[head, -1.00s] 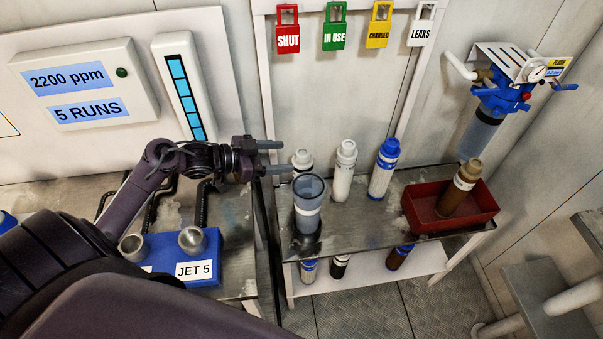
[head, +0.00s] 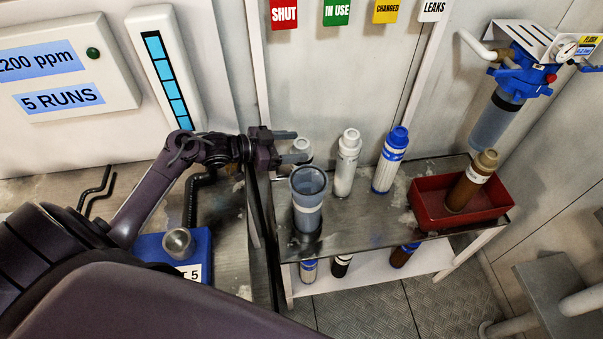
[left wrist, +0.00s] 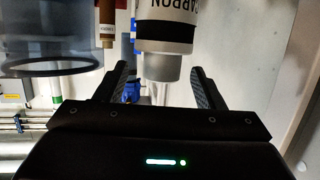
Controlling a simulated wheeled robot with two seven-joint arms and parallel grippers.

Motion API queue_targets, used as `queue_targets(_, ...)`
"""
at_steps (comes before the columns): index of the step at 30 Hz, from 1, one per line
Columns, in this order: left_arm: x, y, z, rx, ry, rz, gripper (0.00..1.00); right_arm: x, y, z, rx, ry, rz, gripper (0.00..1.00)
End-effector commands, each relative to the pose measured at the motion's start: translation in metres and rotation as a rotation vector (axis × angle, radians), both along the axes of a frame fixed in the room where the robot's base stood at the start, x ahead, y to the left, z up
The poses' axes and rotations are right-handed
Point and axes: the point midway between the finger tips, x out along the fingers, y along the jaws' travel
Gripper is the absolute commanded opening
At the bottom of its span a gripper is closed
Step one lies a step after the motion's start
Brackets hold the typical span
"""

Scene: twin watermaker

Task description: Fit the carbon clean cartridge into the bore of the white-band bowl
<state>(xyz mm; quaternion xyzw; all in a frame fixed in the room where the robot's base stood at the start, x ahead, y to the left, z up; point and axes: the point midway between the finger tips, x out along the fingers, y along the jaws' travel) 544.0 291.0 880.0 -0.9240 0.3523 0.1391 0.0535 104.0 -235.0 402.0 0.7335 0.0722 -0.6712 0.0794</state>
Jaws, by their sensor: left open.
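The carbon cartridge (head: 302,146) is white and stands upright at the back left of the metal shelf, partly hidden by the bowl and my fingers. My right gripper is not in view.
Another white cartridge (head: 346,165) and a blue-capped one (head: 389,162) stand to the right. A brown cartridge (head: 470,183) leans in a red tray (head: 430,208). A blue JET 5 block (head: 200,245) is at left.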

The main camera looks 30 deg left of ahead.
Motion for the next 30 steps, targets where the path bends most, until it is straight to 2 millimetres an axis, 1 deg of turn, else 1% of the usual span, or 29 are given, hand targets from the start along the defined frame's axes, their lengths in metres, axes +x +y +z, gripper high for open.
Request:
queue_targets(1, 0.007, -0.005, 0.002, -0.002, -0.001, 0.000, 0.63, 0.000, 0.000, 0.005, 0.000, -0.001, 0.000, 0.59)
queue_targets(6, 0.019, -0.016, -0.006, 0.000, 0.000, 0.002, 0.63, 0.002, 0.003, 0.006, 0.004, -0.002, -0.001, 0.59)
queue_targets(13, 0.020, -0.017, -0.008, 0.003, 0.000, 0.001, 0.63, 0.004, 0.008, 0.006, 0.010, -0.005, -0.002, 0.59)
queue_targets(14, 0.020, -0.017, -0.008, 0.003, 0.000, 0.001, 0.61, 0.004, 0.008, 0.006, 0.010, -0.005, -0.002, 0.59)
queue_targets(27, 0.020, -0.017, -0.008, 0.002, 0.000, 0.002, 0.04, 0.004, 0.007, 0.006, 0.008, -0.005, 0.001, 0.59)
queue_targets(28, 0.020, -0.017, -0.008, 0.002, 0.000, 0.002, 0.00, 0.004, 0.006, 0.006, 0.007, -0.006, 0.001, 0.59)
queue_targets(30, 0.020, -0.017, -0.008, 0.002, 0.000, 0.002, 0.00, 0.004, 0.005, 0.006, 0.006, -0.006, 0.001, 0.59)
